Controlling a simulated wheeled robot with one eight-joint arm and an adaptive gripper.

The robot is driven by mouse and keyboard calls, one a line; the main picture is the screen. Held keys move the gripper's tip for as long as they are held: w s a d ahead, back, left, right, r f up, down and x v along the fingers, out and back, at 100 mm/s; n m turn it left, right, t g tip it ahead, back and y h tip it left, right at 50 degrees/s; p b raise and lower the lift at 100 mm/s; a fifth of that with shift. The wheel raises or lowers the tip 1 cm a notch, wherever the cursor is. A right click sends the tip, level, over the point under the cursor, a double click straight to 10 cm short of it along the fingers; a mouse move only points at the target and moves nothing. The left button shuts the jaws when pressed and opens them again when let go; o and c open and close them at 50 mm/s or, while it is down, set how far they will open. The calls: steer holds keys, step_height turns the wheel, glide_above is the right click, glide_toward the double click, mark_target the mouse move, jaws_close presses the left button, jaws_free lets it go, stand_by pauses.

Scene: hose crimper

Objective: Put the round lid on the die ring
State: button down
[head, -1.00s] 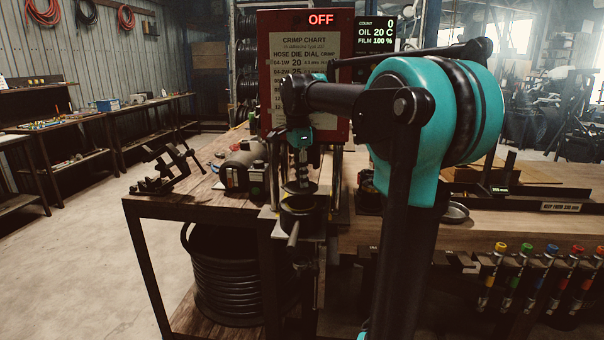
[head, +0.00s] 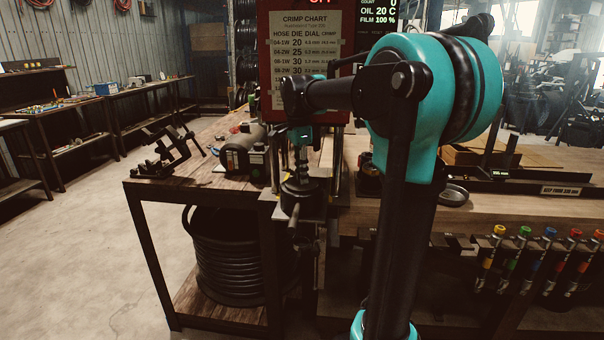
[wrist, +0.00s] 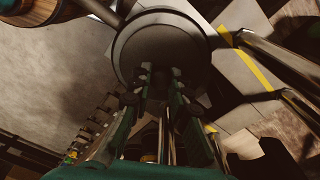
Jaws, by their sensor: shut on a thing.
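The round lid (head: 300,184) is a dark disc under my gripper (head: 301,168) in the head view. My gripper points down and is shut on the lid, at its middle. The lid sits at the top of the dark die ring (head: 301,204), with no clear gap between them; I cannot tell whether it is fully seated. In the wrist view, the lid (wrist: 160,40) is a wide grey disc just past my gripper's fingers (wrist: 160,78). It hides the ring there.
The red crimper panel (head: 290,55) stands just behind, with bright metal posts (wrist: 275,62) close by. A handle (head: 293,220) sticks out below the ring. A small round dish (head: 454,195) lies to the right.

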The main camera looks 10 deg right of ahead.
steer(key=shift+f, duration=0.25)
steer(key=c, duration=1.3)
jaws_free()
steer(key=shift+c, duration=0.2)
step_height(320, 180, up, 12)
steer(key=shift+a, duration=0.4)
steer(key=shift+s, duration=0.1)
